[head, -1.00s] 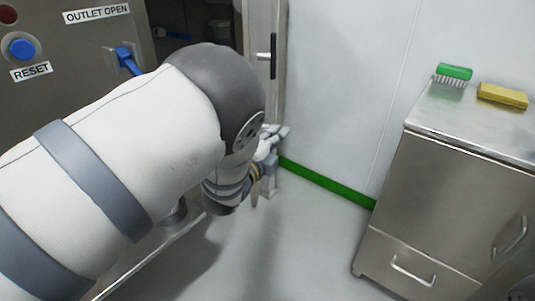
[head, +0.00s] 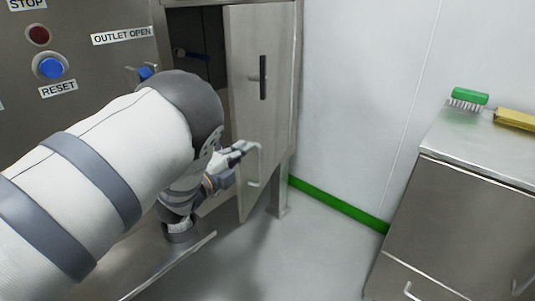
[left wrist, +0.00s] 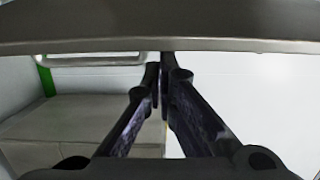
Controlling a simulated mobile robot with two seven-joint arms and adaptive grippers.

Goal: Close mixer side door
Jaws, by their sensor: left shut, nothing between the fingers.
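The mixer side door (head: 246,100) is a grey metal panel that stands ajar in the head view, with a dark gap into the mixer (head: 200,52) to its left. It bears a black latch handle (head: 263,77) and, lower down, a pale loop handle (head: 256,167). My left gripper (head: 243,148) is shut and empty, beside the door's lower part close to the loop handle; I cannot tell whether it touches. In the left wrist view the shut fingertips (left wrist: 159,72) lie just below a grey edge (left wrist: 160,32). My right gripper is out of view.
The control panel (head: 85,75) with red and blue buttons is at the left. A steel cabinet (head: 460,210) at the right carries a green brush (head: 469,97) and a yellow block (head: 515,119). A metal post (head: 283,185) stands by the door; the floor between is clear.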

